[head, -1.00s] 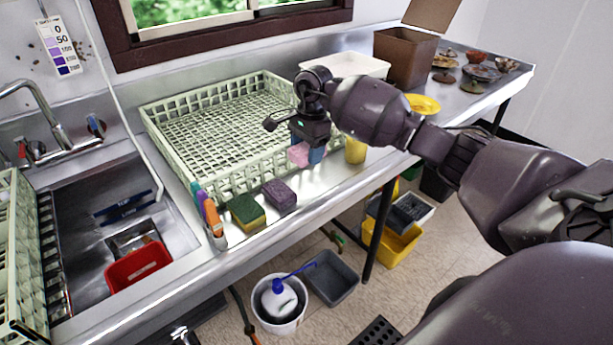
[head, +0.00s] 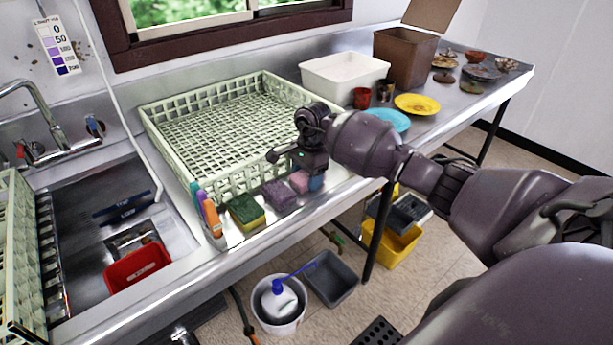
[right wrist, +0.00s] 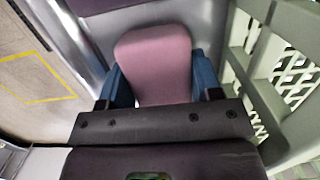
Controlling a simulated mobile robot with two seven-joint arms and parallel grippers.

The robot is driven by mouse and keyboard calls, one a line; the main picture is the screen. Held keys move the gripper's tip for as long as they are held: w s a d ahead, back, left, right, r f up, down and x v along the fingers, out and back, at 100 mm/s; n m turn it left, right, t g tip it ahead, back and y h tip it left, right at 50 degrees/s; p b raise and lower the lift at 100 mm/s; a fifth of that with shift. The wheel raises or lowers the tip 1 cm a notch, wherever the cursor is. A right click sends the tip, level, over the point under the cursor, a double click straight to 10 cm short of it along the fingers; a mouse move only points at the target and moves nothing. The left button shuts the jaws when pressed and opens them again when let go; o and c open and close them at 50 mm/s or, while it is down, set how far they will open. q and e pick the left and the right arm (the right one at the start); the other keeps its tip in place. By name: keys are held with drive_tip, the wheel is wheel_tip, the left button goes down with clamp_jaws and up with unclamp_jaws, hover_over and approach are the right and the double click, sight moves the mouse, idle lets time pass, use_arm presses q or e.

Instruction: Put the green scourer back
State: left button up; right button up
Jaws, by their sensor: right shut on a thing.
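A green scourer with a yellow side (head: 246,212) lies on the steel counter in front of the pale green dish rack. A dark purple sponge (head: 279,194) lies to its right and also shows at the top of the right wrist view (right wrist: 105,4). My right gripper (head: 309,177) is shut on a pink sponge (head: 299,181), low over the counter just right of the purple one. In the right wrist view the pink sponge (right wrist: 155,62) sits between the two blue fingers. I cannot tell whether it touches the counter. My left gripper is out of view.
The dish rack (head: 180,185) stands close behind the sponges. Bright upright handles (head: 208,213) stand left of the scourer. The sink with a red tub (head: 137,268) is at left. Plates (head: 417,104) and a white tub (head: 345,78) are at right. The counter's front edge is near.

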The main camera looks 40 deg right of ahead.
drive_tip(key=shift+f, duration=0.1)
drive_tip(key=o, duration=0.4)
drive_tip(key=shift+f, duration=0.1)
drive_tip(key=o, duration=0.5)
drive_tip(key=shift+r, duration=0.2)
drive_tip(key=r, duration=0.3)
drive_tip(key=d+r, duration=0.1)
drive_tip(key=r, duration=0.6)
drive_tip(key=shift+w+d+r, duration=0.1)
drive_tip(key=shift+d+r, duration=0.05)
drive_tip(key=shift+r, duration=0.1)
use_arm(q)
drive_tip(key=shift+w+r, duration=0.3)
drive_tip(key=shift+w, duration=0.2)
use_arm(e)
drive_tip(key=shift+r, duration=0.7)
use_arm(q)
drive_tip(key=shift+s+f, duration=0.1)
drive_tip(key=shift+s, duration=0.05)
